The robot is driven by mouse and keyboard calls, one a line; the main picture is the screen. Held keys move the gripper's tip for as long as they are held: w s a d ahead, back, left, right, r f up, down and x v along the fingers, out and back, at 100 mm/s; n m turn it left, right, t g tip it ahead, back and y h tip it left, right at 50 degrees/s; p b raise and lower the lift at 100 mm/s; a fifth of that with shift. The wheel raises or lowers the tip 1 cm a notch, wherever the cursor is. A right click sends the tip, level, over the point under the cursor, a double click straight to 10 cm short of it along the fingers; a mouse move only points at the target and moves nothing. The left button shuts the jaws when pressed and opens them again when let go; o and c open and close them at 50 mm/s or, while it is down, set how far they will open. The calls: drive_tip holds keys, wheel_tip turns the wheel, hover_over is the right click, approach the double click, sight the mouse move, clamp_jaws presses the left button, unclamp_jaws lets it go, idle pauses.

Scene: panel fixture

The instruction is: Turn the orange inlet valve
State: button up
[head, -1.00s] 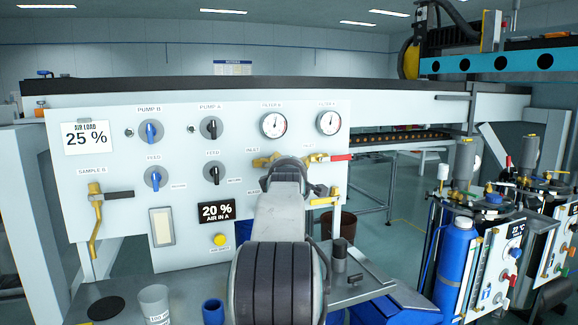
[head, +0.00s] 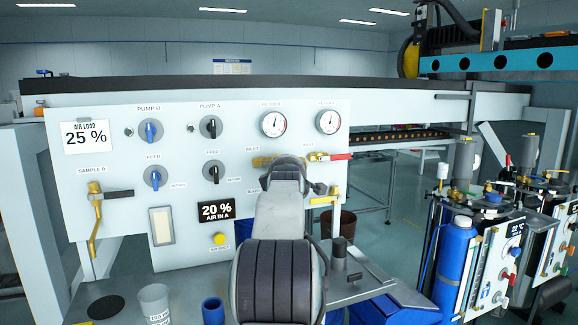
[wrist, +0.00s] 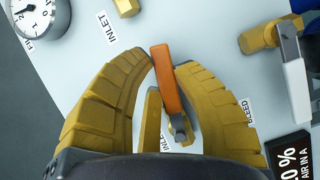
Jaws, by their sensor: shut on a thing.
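The orange inlet valve handle (wrist: 165,80) is a short flat lever on a grey stem, with a brass body partly showing behind it. In the wrist view it lies between the two yellow padded fingers of my gripper (wrist: 166,62), which are shut on it near their tips. The lever slants a little in that view. In the head view my arm covers the gripper and the orange handle. Only a brass fitting (head: 262,161) shows just left of my wrist, below the INLET label.
A valve with a red handle (head: 336,157) sits close right of my wrist. Two gauges (head: 273,124) are above. A cup (head: 154,303) and a blue cup (head: 213,311) stand on the bench at front left.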

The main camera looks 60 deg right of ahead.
clamp_jaws()
drive_tip(key=shift+r+n+h+b, duration=0.3)
drive_tip(key=shift+r+n+b, duration=0.25)
drive_tip(key=shift+n+b, duration=0.35)
drive_tip(key=o, duration=0.9)
unclamp_jaws()
drive_tip(key=shift+c, duration=0.2)
drive_tip(key=v, duration=1.2)
drive_tip(key=shift+s+f, duration=0.2)
